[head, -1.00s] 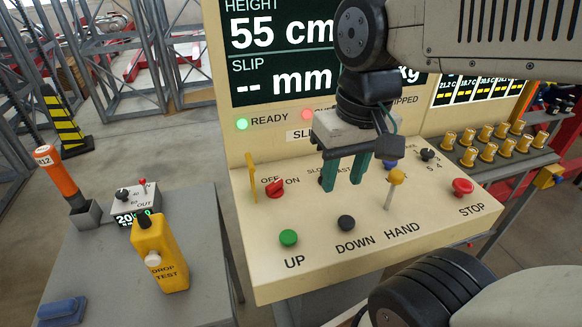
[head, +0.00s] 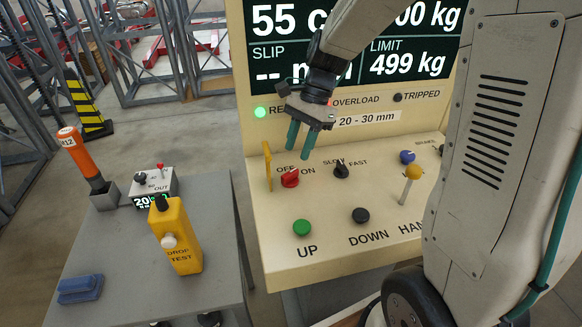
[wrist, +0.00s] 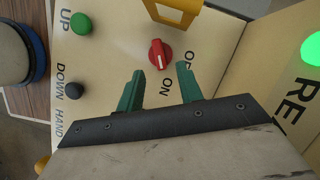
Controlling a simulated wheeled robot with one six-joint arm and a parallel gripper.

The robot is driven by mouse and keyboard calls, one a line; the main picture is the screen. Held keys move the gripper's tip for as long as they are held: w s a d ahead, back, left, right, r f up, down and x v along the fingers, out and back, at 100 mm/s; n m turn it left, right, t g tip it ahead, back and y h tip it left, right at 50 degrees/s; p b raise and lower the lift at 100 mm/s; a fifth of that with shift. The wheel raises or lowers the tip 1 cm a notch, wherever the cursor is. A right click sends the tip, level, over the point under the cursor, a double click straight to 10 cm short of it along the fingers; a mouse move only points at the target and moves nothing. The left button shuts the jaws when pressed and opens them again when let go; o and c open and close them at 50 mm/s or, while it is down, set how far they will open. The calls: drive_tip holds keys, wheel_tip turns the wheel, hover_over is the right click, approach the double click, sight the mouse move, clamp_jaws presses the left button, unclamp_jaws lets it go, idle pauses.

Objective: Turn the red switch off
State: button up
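The red switch (head: 290,178) is a rotary knob on the cream control panel, between the labels OFF and ON. My gripper (head: 298,153) has green fingers, held apart and empty, just above and behind the switch. In the wrist view my gripper (wrist: 158,80) has its fingertips close to the switch, not around it.
A yellow guard plate (head: 267,166) stands upright just left of the switch. A black SLOW/FAST knob (head: 341,170) is to the right. Green UP (head: 302,228) and black DOWN (head: 360,215) buttons are in front. A yellow-topped lever (head: 412,173) stands farther right.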

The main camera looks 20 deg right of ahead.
sight(290, 172)
drive_tip(key=x, duration=0.6)
drive_tip(key=shift+f, duration=0.2)
drive_tip(key=shift+s, duration=0.1)
drive_tip(key=shift+c, duration=0.3)
